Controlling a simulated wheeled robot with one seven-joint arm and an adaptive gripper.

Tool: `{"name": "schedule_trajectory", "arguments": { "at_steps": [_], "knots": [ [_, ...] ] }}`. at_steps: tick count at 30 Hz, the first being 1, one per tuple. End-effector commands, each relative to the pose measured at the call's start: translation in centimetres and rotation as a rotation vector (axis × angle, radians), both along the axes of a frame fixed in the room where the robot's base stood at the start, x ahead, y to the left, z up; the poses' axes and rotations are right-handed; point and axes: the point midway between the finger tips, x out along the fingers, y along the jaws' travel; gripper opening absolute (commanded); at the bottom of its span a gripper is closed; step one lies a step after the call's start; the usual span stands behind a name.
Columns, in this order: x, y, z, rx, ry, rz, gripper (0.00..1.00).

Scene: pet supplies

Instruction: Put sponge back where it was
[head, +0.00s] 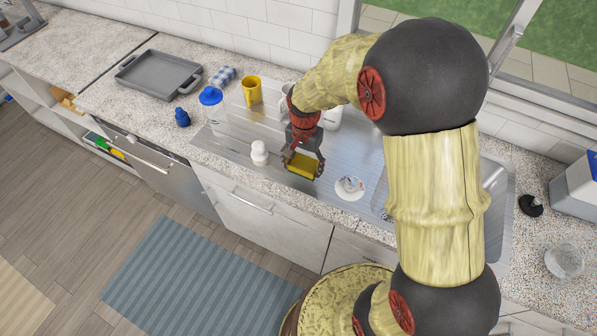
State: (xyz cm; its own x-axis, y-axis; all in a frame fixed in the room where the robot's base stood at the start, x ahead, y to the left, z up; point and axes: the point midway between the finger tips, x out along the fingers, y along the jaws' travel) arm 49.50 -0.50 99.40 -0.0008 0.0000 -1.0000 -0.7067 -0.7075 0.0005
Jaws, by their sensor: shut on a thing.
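A yellow sponge (301,166) is held in my gripper (303,165). My gripper is shut on it, over the ribbed metal drainboard (220,146) beside the sink. I cannot tell whether the sponge touches the drainboard or hangs a little above it. My arm hides part of the sink (496,182) and the counter behind it.
A white bottle (259,153) stands left of the sponge and a white patterned dish (350,187) lies to its right. A yellow mug (252,91), a blue-lidded jar (211,97), a small blue bottle (182,117) and a grey tray (157,75) stand farther left.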

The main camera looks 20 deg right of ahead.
Motion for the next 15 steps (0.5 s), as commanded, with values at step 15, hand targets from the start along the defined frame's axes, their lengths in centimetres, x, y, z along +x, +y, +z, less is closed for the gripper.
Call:
{"name": "schedule_trajectory", "arguments": {
  "at_steps": [15],
  "knots": [
    [2.1,0.9,-4.9,0.0,0.003,0.0,0.44]
  ]
}}
